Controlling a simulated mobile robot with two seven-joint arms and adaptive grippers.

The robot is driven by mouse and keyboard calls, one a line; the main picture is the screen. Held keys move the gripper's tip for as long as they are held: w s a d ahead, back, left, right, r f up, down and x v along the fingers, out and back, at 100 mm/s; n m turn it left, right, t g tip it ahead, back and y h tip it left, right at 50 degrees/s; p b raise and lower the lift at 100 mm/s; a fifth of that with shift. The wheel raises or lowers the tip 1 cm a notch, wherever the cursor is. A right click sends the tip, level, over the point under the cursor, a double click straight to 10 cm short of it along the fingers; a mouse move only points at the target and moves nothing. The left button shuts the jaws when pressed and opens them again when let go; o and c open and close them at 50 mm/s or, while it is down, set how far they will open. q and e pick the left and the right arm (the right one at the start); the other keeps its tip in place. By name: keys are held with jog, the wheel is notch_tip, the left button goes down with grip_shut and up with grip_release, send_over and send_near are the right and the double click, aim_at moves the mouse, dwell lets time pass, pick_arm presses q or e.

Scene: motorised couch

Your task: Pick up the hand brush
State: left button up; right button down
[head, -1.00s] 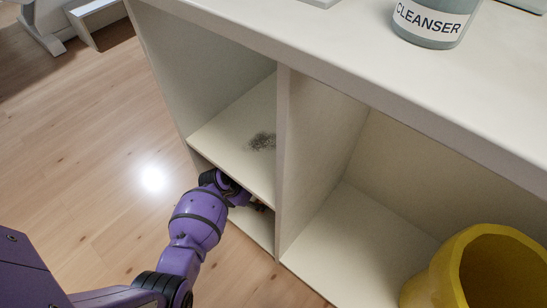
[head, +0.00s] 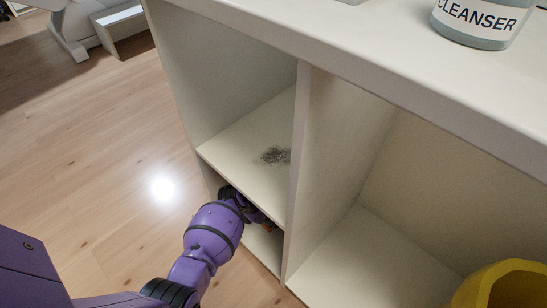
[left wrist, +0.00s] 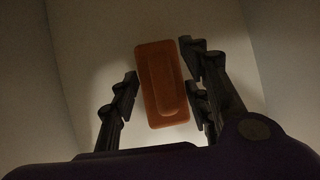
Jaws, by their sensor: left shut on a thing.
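The hand brush (left wrist: 162,84) has a reddish-brown rectangular back and shows in the left wrist view, between the fingers of my left gripper (left wrist: 158,82). The fingers are shut on its sides; the gap beside the left finger is hard to judge in the dark. In the head view my left arm reaches into the low left compartment (head: 262,246) of the white shelf unit. There the gripper is mostly hidden by my wrist and the shelf board, with only a small brownish bit showing. The bristles are not visible. My right gripper is not in view.
A shelf board (head: 238,138) with a patch of dark dirt (head: 275,155) lies just above my gripper. A divider (head: 310,150) stands to its right. A yellow container (head: 505,285) is in the right compartment. A cleanser container (head: 480,22) stands on top.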

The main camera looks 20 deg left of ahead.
pick_arm(q)
jog(key=shift+w+r, duration=0.15)
jog(key=shift+r, duration=0.1)
